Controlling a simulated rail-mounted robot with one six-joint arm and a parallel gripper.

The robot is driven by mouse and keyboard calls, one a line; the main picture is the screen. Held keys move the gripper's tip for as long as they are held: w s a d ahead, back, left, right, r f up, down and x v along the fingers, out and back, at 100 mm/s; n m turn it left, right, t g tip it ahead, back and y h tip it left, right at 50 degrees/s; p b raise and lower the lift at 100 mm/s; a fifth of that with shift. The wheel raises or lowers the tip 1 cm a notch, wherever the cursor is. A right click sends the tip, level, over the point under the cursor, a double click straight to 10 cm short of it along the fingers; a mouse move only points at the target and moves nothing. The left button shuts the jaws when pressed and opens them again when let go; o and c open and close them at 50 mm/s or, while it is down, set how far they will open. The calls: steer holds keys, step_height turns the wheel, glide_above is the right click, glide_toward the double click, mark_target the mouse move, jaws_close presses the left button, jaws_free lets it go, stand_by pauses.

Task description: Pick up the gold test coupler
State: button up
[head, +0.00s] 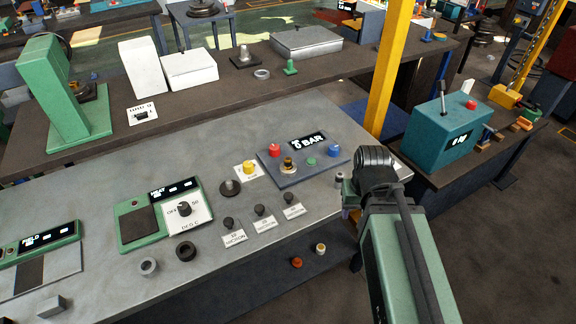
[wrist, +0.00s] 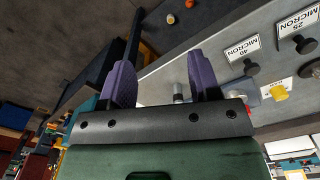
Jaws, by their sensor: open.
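A small brass-gold fitting (head: 288,164) with a dark base sits upright on the blue panel (head: 312,171) marked "0 BAR"; it looks like the gold test coupler. I cannot make it out in the wrist view. My gripper (wrist: 160,62) is open, with two purple fingers spread wide and nothing held. In the head view my arm comes in from the lower right to the bench's right end and hides most of the gripper. A small silver cylinder (wrist: 178,91) shows between the fingers, apart from them.
Red, green and blue knobs crowd the fitting on the panel. A yellow knob (head: 249,167) and black knobs with micron labels stand nearby. A yellow post (head: 390,70) rises behind the bench's right end. A teal box (head: 444,130) stands on the right table.

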steer(key=w+a+r+n+p, duration=0.1)
steer(key=w+a+r+n, duration=0.1)
steer(key=w+a, duration=0.55)
steer(key=m+t, duration=0.2)
glide_toward(288, 159)
steer(key=f+b, duration=0.3)
steer(key=w+f+b, duration=0.1)
steer(key=f+b, duration=0.2)
steer(key=f, duration=0.1)
steer(key=w+f+b, duration=0.1)
steer(key=f+b, duration=0.3)
steer(key=shift+r, duration=0.2)
jaws_close()
